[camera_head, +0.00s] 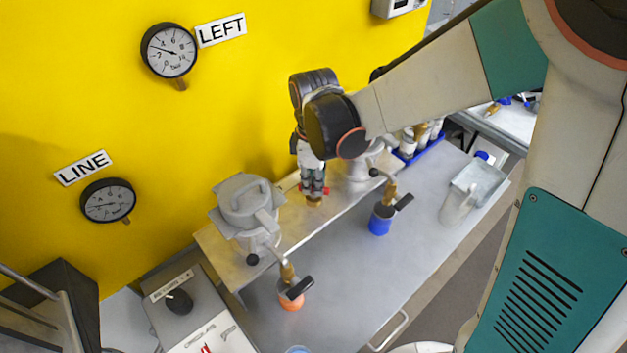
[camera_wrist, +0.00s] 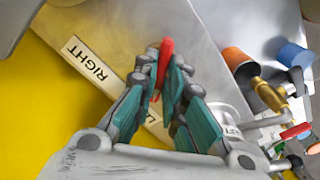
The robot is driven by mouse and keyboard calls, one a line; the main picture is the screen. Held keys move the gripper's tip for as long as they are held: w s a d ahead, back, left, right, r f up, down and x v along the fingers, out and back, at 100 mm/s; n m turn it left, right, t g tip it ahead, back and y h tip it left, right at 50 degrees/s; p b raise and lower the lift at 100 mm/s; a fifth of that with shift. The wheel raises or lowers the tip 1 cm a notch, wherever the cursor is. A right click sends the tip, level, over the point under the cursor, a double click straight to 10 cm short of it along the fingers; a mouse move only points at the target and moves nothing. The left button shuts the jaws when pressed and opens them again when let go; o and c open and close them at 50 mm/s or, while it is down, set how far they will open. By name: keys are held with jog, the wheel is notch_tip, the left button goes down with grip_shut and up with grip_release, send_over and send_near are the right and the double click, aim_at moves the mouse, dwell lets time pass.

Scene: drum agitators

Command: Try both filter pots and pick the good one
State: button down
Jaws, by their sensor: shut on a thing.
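Two grey filter pots stand on the bench along the yellow wall. The left pot (camera_head: 248,205) has a clamped lid. The other pot (camera_head: 361,172) is partly hidden behind my arm. My gripper (camera_head: 314,190) points down between them. In the wrist view my gripper (camera_wrist: 163,85) is shut on a red lever (camera_wrist: 166,50), on a plate with a RIGHT label (camera_wrist: 87,64) and a second label mostly covered by the fingers. Brass (camera_head: 314,202) shows just below the fingertips. The LEFT gauge (camera_head: 169,50) and the LINE gauge (camera_head: 108,201) hang on the wall, needles towards their left sides.
A blue tray (camera_head: 420,149) holds parts behind. A control box (camera_head: 190,305) is front left. The front bench middle is clear.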

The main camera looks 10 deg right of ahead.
jog(key=shift+n, duration=0.5)
jog(key=c, duration=1.7)
grip_release()
jog(key=shift+o, duration=0.2)
